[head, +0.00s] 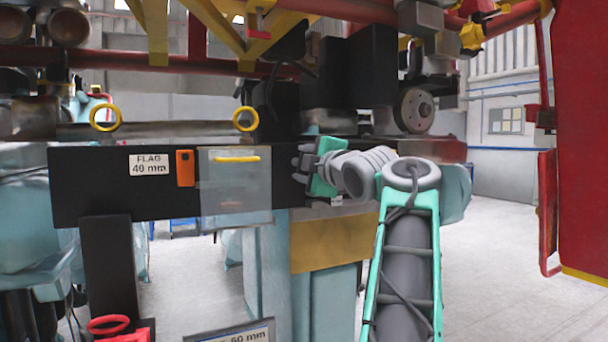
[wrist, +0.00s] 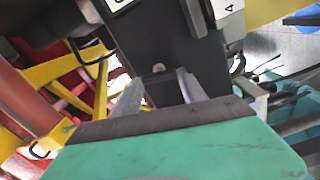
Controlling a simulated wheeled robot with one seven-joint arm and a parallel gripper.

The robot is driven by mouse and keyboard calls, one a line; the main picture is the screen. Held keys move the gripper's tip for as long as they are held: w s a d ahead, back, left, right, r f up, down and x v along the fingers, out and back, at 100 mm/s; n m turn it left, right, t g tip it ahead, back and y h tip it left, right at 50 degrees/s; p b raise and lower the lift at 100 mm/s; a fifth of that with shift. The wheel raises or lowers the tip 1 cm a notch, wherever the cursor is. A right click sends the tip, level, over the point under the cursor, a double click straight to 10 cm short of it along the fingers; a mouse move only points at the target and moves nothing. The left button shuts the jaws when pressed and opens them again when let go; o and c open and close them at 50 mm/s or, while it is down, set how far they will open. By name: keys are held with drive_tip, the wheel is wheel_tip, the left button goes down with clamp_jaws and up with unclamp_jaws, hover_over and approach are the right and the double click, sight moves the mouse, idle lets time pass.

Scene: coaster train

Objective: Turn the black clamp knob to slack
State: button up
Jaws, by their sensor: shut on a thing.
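My gripper (head: 304,162) reaches in from the right to the right end of the dark beam (head: 100,195). In the wrist view its two grey fingers (wrist: 160,92) stand on either side of a black part, which I take for the black clamp knob (wrist: 167,90). The fingers are shut on it. A small pale round end (wrist: 158,67) shows just past it, against a dark body. In the head view the knob cannot be made out behind the gripper, and its turn angle cannot be read.
The beam carries a "FLAG 40 mm" label (head: 149,165), an orange piece (head: 185,168) and a clear panel (head: 235,190) with a yellow handle. Red and yellow train framework (head: 210,25) hangs above. A red panel (head: 585,130) stands at right. Floor at lower right is clear.

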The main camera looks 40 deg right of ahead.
drive_tip(key=shift+f+n+b, duration=0.15)
drive_tip(key=shift+n+b, duration=0.45)
drive_tip(key=shift+n, duration=0.6)
drive_tip(key=o, duration=1.4)
drive_tip(key=shift+c, duration=0.2)
drive_tip(key=shift+s, duration=0.1)
drive_tip(key=b+v, duration=0.1)
drive_tip(key=v, duration=0.6)
drive_tip(key=shift+s+a, duration=0.2)
drive_tip(key=shift+s, duration=0.1)
